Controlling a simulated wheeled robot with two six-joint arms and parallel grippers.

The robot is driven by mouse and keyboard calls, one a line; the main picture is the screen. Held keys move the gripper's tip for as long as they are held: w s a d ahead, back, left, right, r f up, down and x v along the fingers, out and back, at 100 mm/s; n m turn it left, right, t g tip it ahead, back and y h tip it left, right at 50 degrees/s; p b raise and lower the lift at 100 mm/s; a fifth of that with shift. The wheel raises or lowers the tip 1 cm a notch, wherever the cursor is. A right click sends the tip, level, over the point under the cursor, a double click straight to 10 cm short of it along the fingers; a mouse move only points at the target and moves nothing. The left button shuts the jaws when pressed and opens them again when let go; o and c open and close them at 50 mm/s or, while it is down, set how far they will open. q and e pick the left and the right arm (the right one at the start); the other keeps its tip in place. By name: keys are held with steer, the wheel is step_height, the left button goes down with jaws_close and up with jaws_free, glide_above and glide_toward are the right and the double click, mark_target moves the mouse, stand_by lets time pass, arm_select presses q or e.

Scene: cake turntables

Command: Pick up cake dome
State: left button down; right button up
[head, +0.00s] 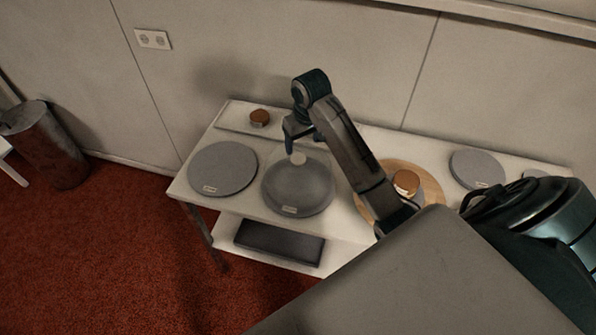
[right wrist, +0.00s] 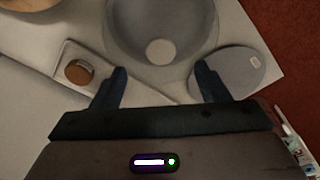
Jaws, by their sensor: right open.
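The clear cake dome (head: 299,184) stands over a grey turntable on the white table, with a pale round knob on top. It also shows at the top of the right wrist view (right wrist: 160,22), its knob between the lines of my two fingers. My right gripper (head: 292,139) is open and empty, just above and behind the knob in the head view. In the right wrist view the fingers (right wrist: 161,80) are spread apart, short of the knob. I cannot tell whether they touch the dome. My left gripper is not in view.
A bare grey turntable (head: 222,169) is left of the dome. A small brown item (head: 260,117) sits on a pale board behind. A wooden board (head: 396,169) holds another brown item (head: 406,182) to the right. A grey disc (head: 477,168) is farther right. The wall is close behind.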

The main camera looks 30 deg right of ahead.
mark_target(299, 159)
steer(key=shift+w+d+f+b, duration=0.3)
steer(key=shift+w+f+b, duration=0.2)
steer(key=shift+w+f, duration=0.25)
steer(key=shift+w+f+p, duration=0.25)
steer(key=shift+f+p, duration=0.35)
steer(key=shift+f, duration=0.85)
steer(key=f+p, duration=0.2)
steer(key=f, duration=0.1)
steer(key=f+p, duration=0.1)
steer(key=shift+w+a+f, duration=0.15)
steer(key=shift+w+a, duration=0.05)
steer(key=shift+a, duration=0.05)
steer(key=shift+f, duration=0.3)
steer(key=shift+w, duration=0.1)
steer(key=c, duration=1.4)
steer(key=shift+c, duration=0.2)
